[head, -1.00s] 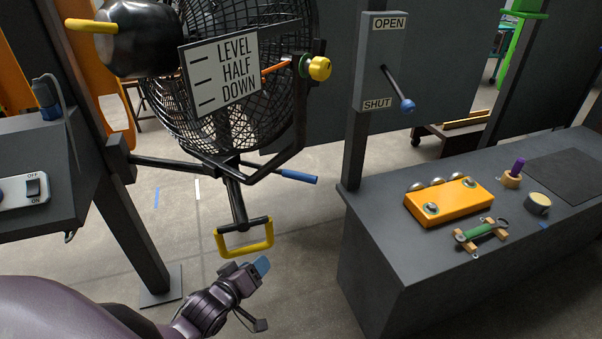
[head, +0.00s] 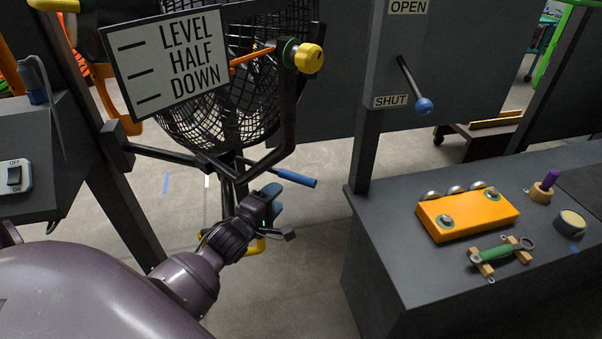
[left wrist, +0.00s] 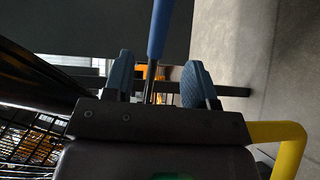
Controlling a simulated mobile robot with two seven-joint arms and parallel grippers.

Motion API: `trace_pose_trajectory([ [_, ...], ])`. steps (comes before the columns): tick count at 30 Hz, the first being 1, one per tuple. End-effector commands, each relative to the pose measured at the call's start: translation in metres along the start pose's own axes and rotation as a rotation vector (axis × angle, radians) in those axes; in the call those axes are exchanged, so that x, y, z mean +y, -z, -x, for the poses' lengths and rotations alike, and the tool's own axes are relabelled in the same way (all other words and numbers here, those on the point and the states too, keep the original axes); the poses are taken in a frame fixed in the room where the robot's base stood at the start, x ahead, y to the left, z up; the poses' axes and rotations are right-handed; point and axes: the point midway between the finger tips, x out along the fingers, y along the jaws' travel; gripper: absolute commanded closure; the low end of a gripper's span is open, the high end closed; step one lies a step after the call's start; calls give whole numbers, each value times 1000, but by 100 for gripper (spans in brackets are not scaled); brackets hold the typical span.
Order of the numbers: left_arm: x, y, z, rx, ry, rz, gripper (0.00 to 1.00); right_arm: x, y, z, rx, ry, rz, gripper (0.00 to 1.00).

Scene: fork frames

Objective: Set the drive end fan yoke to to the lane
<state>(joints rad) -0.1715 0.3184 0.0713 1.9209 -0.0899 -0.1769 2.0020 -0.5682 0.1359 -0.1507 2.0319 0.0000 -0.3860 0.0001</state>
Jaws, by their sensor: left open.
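The caged fan (head: 225,115) hangs in a black yoke (head: 278,150) with a yellow knob (head: 309,58) at its right pivot. An orange pointer (head: 252,56) slants by the sign (head: 168,62) reading LEVEL, HALF, DOWN. A blue-gripped lever (head: 296,178) sticks out right below the yoke. My left gripper (head: 275,200) is open and empty just below the blue lever. In the left wrist view, the blue lever (left wrist: 159,28) lines up between the open fingers (left wrist: 158,80); contact cannot be told.
A grey box (head: 400,50) marked OPEN and SHUT has a blue-knobbed lever (head: 423,105). The right bench (head: 390,225) carries an orange block (head: 467,213), a green-handled tool (head: 495,254) and small parts. A bench with an OFF/ON switch (head: 14,176) stands left. Floor shows between them.

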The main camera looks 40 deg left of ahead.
Motion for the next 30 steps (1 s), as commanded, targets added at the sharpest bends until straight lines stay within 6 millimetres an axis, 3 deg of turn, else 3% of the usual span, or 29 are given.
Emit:
trace_pose_trajectory([
  [9,-1,0,-46,-1,0,-2,48,3,-21,4,-39,-2,9,30],
  [18,-1,-1,-88,-1,1,-2,48,3,-20,0,-32,1,16,30],
  [30,0,0,-104,0,1,0,48,1,-16,-3,-24,2,10,30],
])
